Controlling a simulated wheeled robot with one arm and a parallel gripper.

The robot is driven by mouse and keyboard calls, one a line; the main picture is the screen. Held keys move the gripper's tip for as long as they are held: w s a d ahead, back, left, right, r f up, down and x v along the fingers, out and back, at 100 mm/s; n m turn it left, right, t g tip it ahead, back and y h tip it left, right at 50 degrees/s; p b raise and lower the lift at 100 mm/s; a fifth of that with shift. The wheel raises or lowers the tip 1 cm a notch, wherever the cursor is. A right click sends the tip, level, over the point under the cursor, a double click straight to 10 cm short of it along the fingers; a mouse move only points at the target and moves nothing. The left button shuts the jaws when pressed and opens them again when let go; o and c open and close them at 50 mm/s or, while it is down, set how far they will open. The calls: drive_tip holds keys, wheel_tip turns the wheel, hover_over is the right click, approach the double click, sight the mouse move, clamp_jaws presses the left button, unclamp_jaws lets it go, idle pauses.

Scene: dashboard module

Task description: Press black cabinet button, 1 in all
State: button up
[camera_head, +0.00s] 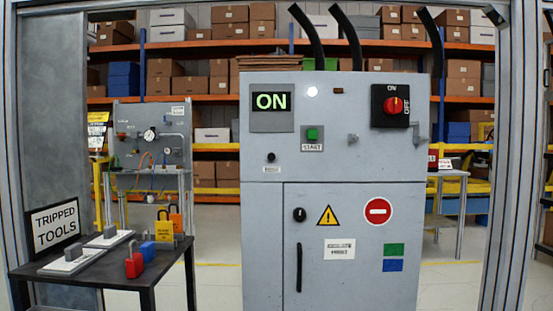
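A tall grey cabinet (350,160) stands in the middle of the head view. A small black button (271,157) is on its front at the left, below the lit green "ON" display (271,102) and above a small white label. A larger black round knob (299,214) is on the lower door, above a black vertical handle (299,268). A red rotary switch (396,105) on a black plate is at the upper right, marked ON and OFF. My gripper is not in view.
A dark table (150,272) at the left holds a "TRIPPED TOOLS" sign (54,226), padlocks and grey-white blocks. A gauge panel (152,135) stands behind it. Shelves with boxes fill the back. A small table (455,174) is at the right.

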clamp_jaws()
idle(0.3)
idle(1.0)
